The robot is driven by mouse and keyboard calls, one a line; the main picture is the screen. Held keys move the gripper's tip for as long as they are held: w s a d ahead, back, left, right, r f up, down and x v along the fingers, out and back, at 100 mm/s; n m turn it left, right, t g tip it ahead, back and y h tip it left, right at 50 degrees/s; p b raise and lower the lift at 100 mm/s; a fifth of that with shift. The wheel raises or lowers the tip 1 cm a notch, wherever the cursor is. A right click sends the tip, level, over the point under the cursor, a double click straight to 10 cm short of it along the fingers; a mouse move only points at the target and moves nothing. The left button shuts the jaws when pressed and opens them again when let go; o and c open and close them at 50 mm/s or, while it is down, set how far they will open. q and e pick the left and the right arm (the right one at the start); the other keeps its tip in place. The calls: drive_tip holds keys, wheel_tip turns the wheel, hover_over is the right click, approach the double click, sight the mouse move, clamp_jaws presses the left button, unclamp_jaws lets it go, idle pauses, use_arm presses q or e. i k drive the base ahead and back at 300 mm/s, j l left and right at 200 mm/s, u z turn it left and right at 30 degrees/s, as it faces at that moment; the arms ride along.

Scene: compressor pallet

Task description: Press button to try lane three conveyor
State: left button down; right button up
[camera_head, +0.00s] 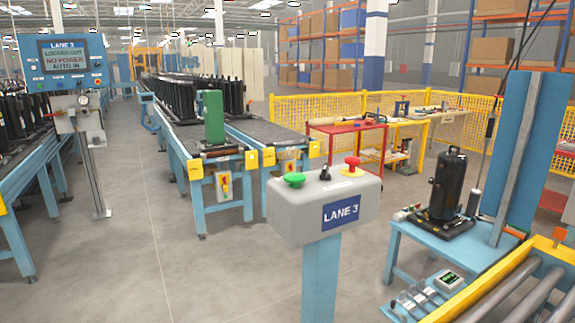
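A grey control box labelled LANE 3 (328,203) stands on a blue post in the middle foreground. On its top are a green button (294,180) at the left, a black selector switch (324,172) in the middle and a red mushroom button (352,162) at the right. A lane 3 panel (68,63) at the upper left has a screen reading "LOCKED OUT", "NO POWER", "AUTO IN". The lane conveyor (240,128) runs back behind the box, with dark compressors and a green block on it. Neither gripper shows in the view.
A blue table (440,250) at the right holds a black compressor (447,187). Rollers (520,290) with a yellow rail fill the lower right corner. A red cart (346,130) and yellow fence (300,108) stand behind. The floor (150,260) at the left front is clear.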

sight(293, 180)
drive_tip(key=i+j+z, duration=0.1)
drive_tip(key=i+j, duration=0.25)
drive_tip(key=i+j+z, duration=0.1)
drive_tip(key=i+j, duration=0.2)
drive_tip(key=j, duration=0.15)
